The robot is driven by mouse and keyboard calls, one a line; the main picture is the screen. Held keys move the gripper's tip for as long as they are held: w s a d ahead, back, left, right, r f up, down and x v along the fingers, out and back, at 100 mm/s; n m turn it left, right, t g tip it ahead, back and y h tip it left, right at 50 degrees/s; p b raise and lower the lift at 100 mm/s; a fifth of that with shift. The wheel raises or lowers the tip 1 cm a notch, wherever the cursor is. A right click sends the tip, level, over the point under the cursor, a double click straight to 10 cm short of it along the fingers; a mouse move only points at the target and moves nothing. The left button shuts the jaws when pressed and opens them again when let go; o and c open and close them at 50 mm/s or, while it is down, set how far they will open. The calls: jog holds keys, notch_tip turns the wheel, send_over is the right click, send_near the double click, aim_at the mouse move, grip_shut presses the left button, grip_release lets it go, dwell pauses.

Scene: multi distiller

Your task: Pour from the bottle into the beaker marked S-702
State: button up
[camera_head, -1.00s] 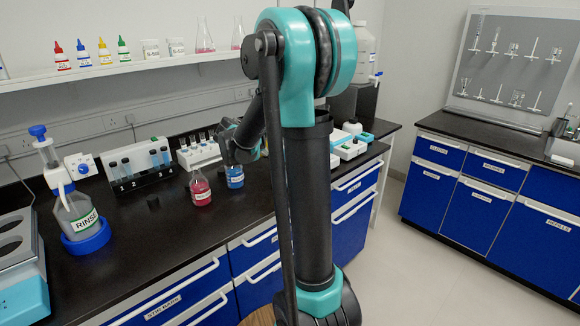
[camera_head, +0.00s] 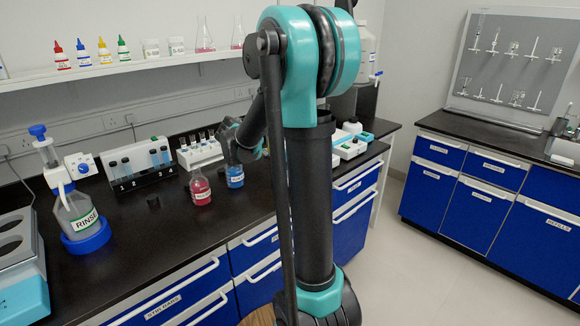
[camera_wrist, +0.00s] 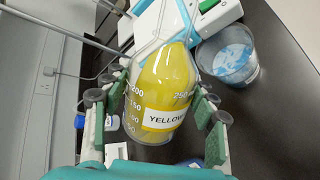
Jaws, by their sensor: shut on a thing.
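My gripper (camera_wrist: 155,108) is shut on a clear flask (camera_wrist: 163,80) of yellow liquid in the wrist view. The flask has a "YELLOW" label and volume marks, and its narrow neck points to the top of the picture. A clear beaker (camera_wrist: 228,56) stands on the dark bench to the right of the flask, apart from it. It has a blue-white patch; I cannot read a mark on it. In the head view my arm hides the held flask, the beaker and my fingertips.
A red bottle (camera_head: 200,188) and a blue bottle (camera_head: 235,176) stand near my wrist. The front bench area is mostly clear.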

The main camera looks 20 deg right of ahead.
jog(key=shift+f, duration=0.1)
dwell(1.1)
jog(key=shift+w+a+f+m+t+y+p, duration=0.15)
jog(key=shift+f+m+t+y+p, duration=0.1)
jog(key=shift+f+m+y, duration=0.15)
jog(key=shift+w+a+f+m+t+y+p, duration=0.1)
jog(key=shift+f+m+t+y, duration=0.2)
jog(key=shift+f, duration=0.15)
dwell(1.6)
jog(key=shift+f+y, duration=0.1)
jog(key=shift+y, duration=0.2)
dwell(2.0)
